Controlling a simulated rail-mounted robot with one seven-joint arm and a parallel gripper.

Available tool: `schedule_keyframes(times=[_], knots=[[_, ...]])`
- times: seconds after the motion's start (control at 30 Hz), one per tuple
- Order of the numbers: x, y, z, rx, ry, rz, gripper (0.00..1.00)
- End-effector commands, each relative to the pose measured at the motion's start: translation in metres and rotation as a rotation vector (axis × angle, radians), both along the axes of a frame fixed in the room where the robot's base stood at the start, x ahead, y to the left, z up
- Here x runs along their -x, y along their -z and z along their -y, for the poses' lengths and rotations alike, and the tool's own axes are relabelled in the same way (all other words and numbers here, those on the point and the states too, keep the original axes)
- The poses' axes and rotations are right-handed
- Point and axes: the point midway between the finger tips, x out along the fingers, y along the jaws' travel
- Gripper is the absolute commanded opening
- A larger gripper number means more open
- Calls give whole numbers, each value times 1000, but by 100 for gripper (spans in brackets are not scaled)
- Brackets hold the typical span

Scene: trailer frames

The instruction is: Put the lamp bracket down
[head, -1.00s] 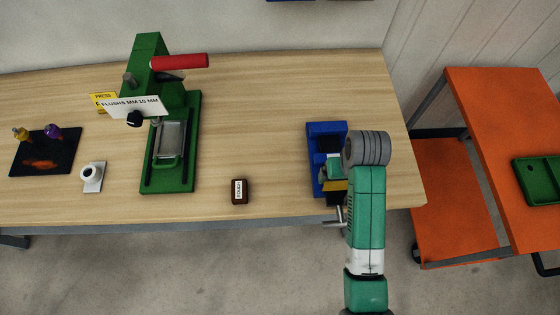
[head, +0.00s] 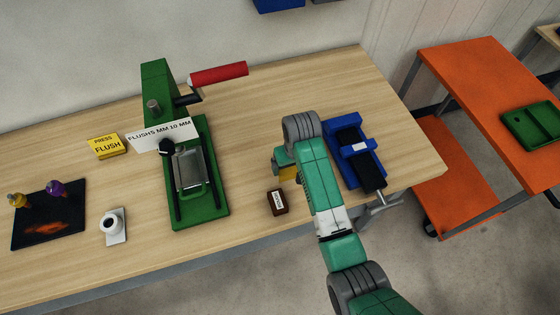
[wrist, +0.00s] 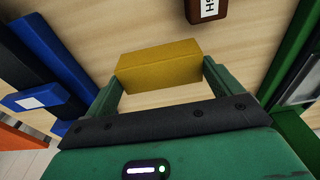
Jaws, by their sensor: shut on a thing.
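My gripper (wrist: 160,78) is shut on a plain yellow block, the lamp bracket (wrist: 158,70), with one green finger at each end of it. In the head view the bracket (head: 288,173) shows only in part, beside my wrist, which hides the rest. It is over the wooden bench, between the green press and the blue vise and close to a small brown labelled block. I cannot tell how high above the bench it is.
The brown block (head: 277,202) stands on the bench near the bracket. The blue vise (head: 367,172) is to the right and the green press (head: 214,205) to the left. A dark mat (head: 30,235) and a white roll (head: 112,222) lie further left. An orange table (head: 470,75) stands right.

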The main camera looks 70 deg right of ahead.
Motion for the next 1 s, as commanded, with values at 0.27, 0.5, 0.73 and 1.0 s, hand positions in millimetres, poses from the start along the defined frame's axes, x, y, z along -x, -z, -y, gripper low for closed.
schedule_keyframes(times=[0.27,0.5,0.73,1.0], knots=[[-42,5,24,1,0,0,65],[-44,14,25,0,1,-1,65],[-45,40,25,1,1,1,65],[-44,44,25,2,0,1,65]])
